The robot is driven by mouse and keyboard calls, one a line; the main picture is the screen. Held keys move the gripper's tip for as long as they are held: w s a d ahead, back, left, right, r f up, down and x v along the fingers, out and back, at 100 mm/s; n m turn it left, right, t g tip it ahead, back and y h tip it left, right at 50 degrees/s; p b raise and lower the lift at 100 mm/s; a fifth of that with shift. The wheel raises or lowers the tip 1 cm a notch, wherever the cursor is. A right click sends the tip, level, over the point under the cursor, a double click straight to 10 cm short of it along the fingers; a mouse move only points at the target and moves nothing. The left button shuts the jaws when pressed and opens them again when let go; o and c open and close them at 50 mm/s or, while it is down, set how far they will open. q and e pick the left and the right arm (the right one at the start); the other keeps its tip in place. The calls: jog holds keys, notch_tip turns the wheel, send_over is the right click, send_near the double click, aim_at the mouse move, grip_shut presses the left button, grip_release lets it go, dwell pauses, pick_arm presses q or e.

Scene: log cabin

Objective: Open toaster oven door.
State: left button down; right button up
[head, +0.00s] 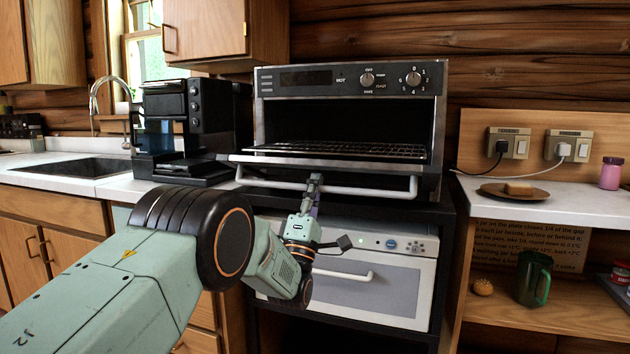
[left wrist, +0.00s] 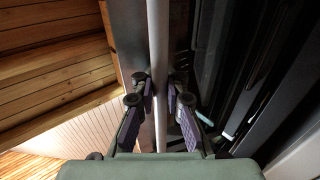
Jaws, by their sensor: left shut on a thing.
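The toaster oven (head: 350,78) stands on a dark shelf unit, with its dark cavity and wire rack (head: 345,149) exposed. Its door (head: 300,163) is swung down and seen nearly edge-on, about level. The pale bar handle (head: 375,191) runs along the front of the door. My left gripper (head: 314,180) is shut on the handle near its middle. In the left wrist view the fingers (left wrist: 161,88) stand on both sides of the handle bar (left wrist: 157,35). My right gripper is in neither view.
A white lower oven (head: 385,285) sits below the toaster oven. A black coffee machine (head: 190,120) stands close to its left. At right, a counter (head: 560,205) holds a plate with bread (head: 515,190) and a pink jar (head: 611,174). A green mug (head: 533,278) stands lower.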

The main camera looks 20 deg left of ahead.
pick_arm(q)
jog(key=shift+s+d+f, duration=0.15)
jog(key=shift+d+f, duration=0.05)
jog(key=shift+f, duration=0.5)
jog(key=c, duration=1.9)
grip_release()
jog(key=o, duration=0.4)
jog(key=shift+s+r, duration=0.2)
jog(key=shift+o, duration=0.7)
jog(key=shift+w+a+f, duration=0.1)
jog(key=shift+w+f, duration=0.05)
